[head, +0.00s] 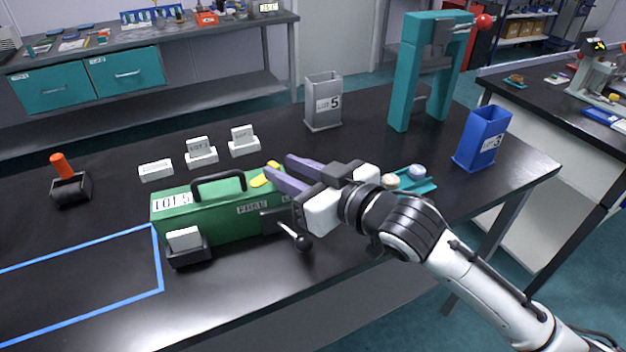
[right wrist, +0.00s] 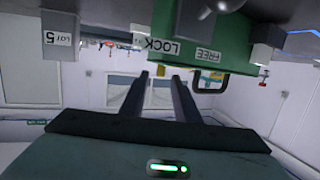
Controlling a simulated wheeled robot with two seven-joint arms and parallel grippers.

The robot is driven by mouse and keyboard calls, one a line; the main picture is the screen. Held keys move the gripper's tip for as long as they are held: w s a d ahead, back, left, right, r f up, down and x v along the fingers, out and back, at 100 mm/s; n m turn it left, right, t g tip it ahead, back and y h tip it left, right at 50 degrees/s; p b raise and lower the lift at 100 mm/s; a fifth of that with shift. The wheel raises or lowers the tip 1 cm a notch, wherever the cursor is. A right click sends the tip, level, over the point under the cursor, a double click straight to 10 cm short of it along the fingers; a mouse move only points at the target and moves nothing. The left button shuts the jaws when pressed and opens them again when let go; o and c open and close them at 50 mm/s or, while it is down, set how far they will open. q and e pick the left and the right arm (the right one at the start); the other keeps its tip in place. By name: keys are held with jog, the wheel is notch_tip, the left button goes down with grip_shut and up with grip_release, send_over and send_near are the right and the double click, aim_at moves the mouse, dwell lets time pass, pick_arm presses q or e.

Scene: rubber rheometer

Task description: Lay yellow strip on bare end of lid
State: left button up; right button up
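The yellow strip (head: 259,181) shows at the right end of the green case's lid, beside the black handle (head: 219,186). The green case (head: 200,225) bears a LOT 5 label. My right gripper (head: 280,165) reaches in from the right, its two purple fingers apart at the strip. One fingertip hides part of the strip; I cannot tell whether they touch. In the right wrist view the fingers (right wrist: 160,85) are also apart, with yellow (right wrist: 161,71) showing between them and past the right one. My left gripper is not in view.
A lever with a black knob (head: 303,242) sticks out at the case's front. White labelled blocks (head: 200,155) stand behind it. A grey LOT 5 bin (head: 323,103), a teal press frame (head: 407,80), a blue bin (head: 482,138) and a teal tray (head: 420,186) stand farther right.

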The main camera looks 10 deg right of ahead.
jog(key=v, duration=1)
